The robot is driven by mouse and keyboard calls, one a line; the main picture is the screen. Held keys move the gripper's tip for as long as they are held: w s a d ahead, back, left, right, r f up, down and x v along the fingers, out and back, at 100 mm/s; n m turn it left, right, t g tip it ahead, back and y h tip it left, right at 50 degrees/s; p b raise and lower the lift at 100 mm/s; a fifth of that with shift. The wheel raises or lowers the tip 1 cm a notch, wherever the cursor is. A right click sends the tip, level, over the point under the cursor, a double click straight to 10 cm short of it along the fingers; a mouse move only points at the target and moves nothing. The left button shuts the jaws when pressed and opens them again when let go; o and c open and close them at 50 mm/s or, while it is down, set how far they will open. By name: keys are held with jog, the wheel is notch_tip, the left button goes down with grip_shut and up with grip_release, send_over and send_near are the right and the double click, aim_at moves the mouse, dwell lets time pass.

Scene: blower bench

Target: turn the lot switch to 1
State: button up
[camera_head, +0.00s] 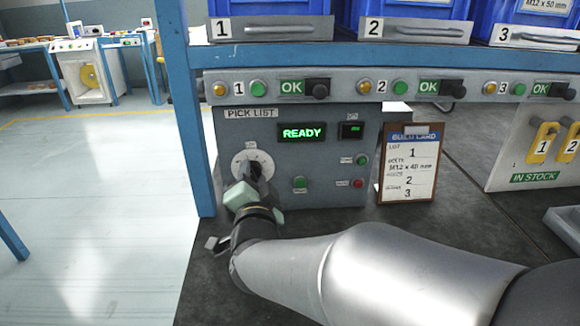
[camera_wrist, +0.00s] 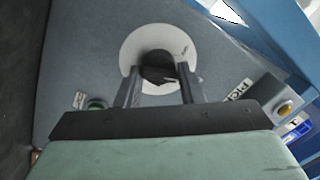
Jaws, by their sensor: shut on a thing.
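The lot switch (camera_head: 239,165) is a dark knob on a round pale dial at the left of the grey pick list panel (camera_head: 330,190). My gripper (camera_head: 254,172) is at the dial in the head view, its fingers shut on the knob. In the wrist view the black knob (camera_wrist: 158,68) sits in the middle of the white dial (camera_wrist: 130,48), with the two fingers of my gripper (camera_wrist: 160,82) on either side of it. The dial's numbers are too small to read, and the gripper partly hides the knob. The build card (camera_head: 410,163) beside the panel reads "LOT 1".
A green READY display (camera_head: 302,133) is lit on the panel. Green (camera_head: 300,183) and red (camera_head: 358,183) buttons sit right of the dial. A blue post (camera_head: 192,120) stands close left. Blue bins (camera_head: 270,6) are above. My arm crosses the bench in front.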

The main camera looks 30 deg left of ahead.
jog(key=shift+f, duration=0.2)
jog(key=o, duration=0.9)
jog(key=shift+r, duration=0.1)
jog(key=v, duration=1.7)
jog(key=shift+s+d, duration=0.15)
jog(key=shift+s, duration=0.05)
jog(key=shift+w+r, duration=0.1)
jog(key=shift+r, duration=0.05)
